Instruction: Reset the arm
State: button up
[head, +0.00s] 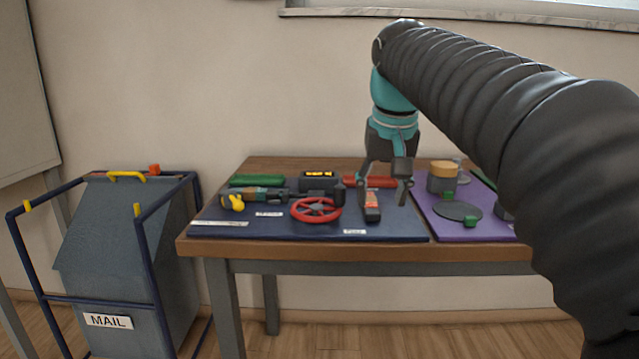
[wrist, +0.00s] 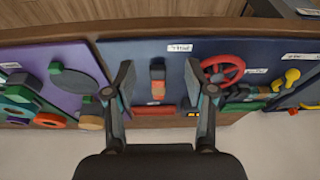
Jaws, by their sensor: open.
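My gripper (head: 386,192) is open and points down above the dark blue board on the table. It also shows in the wrist view (wrist: 160,84), with its two fingers spread apart and nothing between their tips. Below it on the board is a small orange and black switch-like piece (head: 372,207), which lies between the fingers as seen in the wrist view (wrist: 157,78). My arm reaches in from the right in the head view and hides part of the table. No cord is recognisable in either view.
The dark blue board (head: 280,229) also carries a red wheel (head: 316,210), a green and grey valve piece with a yellow handle (head: 236,203) and a black display box (head: 319,180). A purple board (head: 490,230) lies to its right. A grey mail bin (head: 125,250) stands left of the wooden table (head: 300,251).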

jog(key=s+d+f+t, duration=0.1)
jog(key=s+d+f, duration=0.1)
jog(key=s+f, duration=0.8)
jog(key=s+d+f+t, duration=0.1)
jog(key=s+d+f, duration=0.2)
jog(key=s+f, duration=0.8)
jog(key=shift+s+d+f, duration=0.25)
jog(key=shift+s+f, duration=0.05)
jog(key=shift+f, duration=0.5)
